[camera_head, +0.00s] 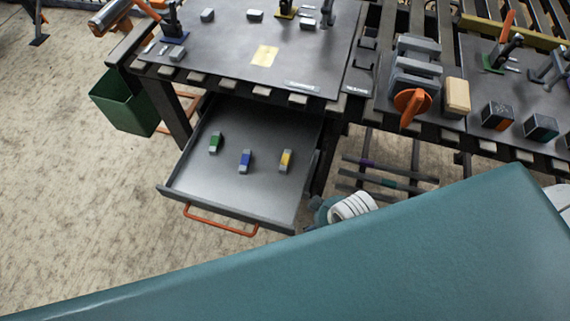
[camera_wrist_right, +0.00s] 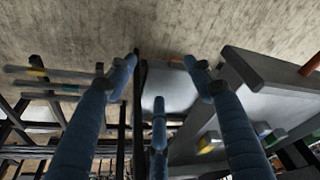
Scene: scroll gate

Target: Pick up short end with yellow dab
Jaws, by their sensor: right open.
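The short end with the yellow dab (camera_head: 286,160) lies in the open grey drawer (camera_head: 200,180), at the right of three short grey pieces. In the right wrist view, the yellow-dabbed piece (camera_wrist_right: 209,143) shows at the lower right, partly hidden behind a blue finger. My right gripper (camera_wrist_right: 158,88) is open, with blue fingers spread and nothing between them. It is beside the drawer, apart from the piece. My left gripper is not in view.
Blue-dabbed (camera_head: 246,161) and green-dabbed (camera_head: 215,143) pieces share the drawer, which has raised walls and an orange handle (camera_head: 220,220). The workbench (camera_head: 225,60) overhangs its back. Right of it is a low rack with colour-marked bars (camera_head: 385,183). A green bin (camera_head: 123,102) hangs left.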

